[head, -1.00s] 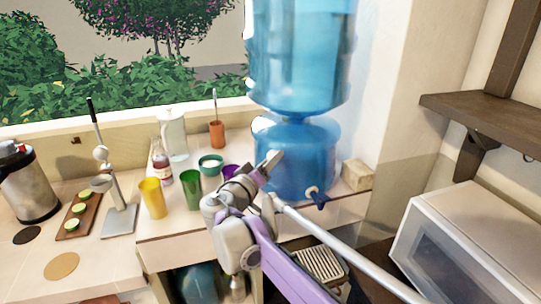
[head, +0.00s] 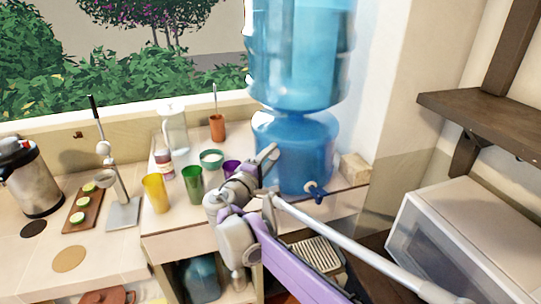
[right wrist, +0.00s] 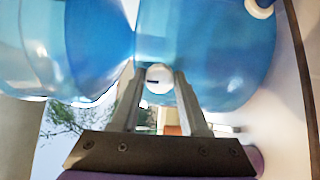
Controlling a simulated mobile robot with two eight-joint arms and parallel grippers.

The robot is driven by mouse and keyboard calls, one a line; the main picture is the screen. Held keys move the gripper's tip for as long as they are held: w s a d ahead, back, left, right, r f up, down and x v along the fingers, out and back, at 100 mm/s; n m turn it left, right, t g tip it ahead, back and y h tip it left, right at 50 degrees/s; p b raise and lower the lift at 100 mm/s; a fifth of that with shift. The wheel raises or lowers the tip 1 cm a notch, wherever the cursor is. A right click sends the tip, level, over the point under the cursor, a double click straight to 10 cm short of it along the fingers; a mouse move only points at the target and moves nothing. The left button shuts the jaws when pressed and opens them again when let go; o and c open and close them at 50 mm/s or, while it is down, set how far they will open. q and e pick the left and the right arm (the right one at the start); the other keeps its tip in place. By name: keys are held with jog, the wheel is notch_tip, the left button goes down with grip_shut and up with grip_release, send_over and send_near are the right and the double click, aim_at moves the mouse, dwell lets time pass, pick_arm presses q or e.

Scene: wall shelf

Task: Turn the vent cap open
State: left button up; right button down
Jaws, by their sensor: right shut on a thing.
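The vent cap (right wrist: 159,78) is a small round white knob with a short dark mark on its face. It sits on the blue water dispenser (right wrist: 215,60), near the narrow neck. In the right wrist view my right gripper (right wrist: 160,84) has one finger on each side of the cap and is shut on it. In the head view my right gripper (head: 268,155) reaches the left front of the dispenser's lower tank (head: 310,150); the cap itself is hidden there. My left gripper is not in view.
A dark blue tap (head: 316,192) sticks out low on the dispenser. Left of my gripper stand a green cup (head: 192,186), a yellow cup (head: 155,194), a purple cup and a bottle. A white box-like appliance (head: 470,240) and a wooden shelf (head: 490,115) are on the right.

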jog(key=shift+n, duration=0.6)
jog(key=shift+c, duration=2.1)
grip_release()
jog(key=shift+s, duration=0.1)
jog(key=b+v, duration=0.1)
jog(key=v, duration=0.9)
jog(key=shift+s+a, duration=0.15)
jog(key=shift+s, duration=0.15)
